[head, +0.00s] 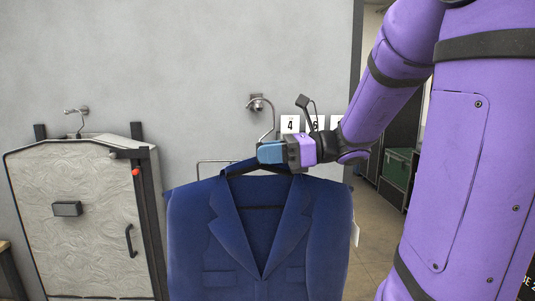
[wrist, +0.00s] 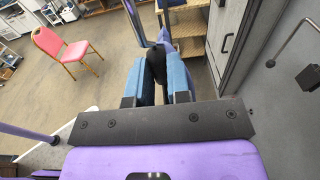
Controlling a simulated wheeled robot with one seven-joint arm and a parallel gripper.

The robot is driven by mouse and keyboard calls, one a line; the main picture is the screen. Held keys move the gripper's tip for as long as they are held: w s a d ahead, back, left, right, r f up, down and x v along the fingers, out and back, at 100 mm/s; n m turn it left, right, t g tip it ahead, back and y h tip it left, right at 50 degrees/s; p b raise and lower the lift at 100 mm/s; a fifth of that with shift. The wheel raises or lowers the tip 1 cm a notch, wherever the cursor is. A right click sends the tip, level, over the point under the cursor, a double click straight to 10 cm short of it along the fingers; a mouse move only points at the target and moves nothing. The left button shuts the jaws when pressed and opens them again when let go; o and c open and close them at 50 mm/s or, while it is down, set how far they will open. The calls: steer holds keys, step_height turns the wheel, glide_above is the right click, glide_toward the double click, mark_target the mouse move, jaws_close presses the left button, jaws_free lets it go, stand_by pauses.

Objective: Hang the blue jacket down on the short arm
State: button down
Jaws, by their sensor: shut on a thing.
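The blue jacket (head: 255,240) hangs upright on a dark hanger in the head view. My gripper (head: 270,153) is shut on the hanger's neck, just above the collar. The hanger's metal hook (head: 272,118) rises beside a chrome wall fitting (head: 257,103); I cannot tell whether they touch. A thin metal rail (head: 199,170) shows behind the left shoulder, partly hidden by the jacket. In the wrist view my gripper's blue fingers (wrist: 157,70) close around a dark piece, with a strip of blue cloth beyond. I cannot tell for sure which fitting is the short arm.
A grey cabinet-like unit (head: 85,220) with black handle stands left, below another chrome wall fitting (head: 78,110). Number cards (head: 290,124) are on the wall behind my gripper. The wrist view shows a thin wall rod (wrist: 287,42), a red chair (wrist: 66,50) and open floor.

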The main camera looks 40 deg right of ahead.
steer(key=w+d, duration=0.8)
steer(key=w, duration=0.4)
steer(key=shift+f, duration=0.35)
stand_by(0.9)
steer(key=shift+w+d, duration=0.1)
steer(key=c, duration=1)
jaws_free()
steer(key=f+v, duration=0.1)
steer(key=v, duration=0.9)
steer(key=shift+s+d+r, duration=0.25)
steer(key=shift+d+r, duration=0.1)
steer(key=shift+r, duration=0.1)
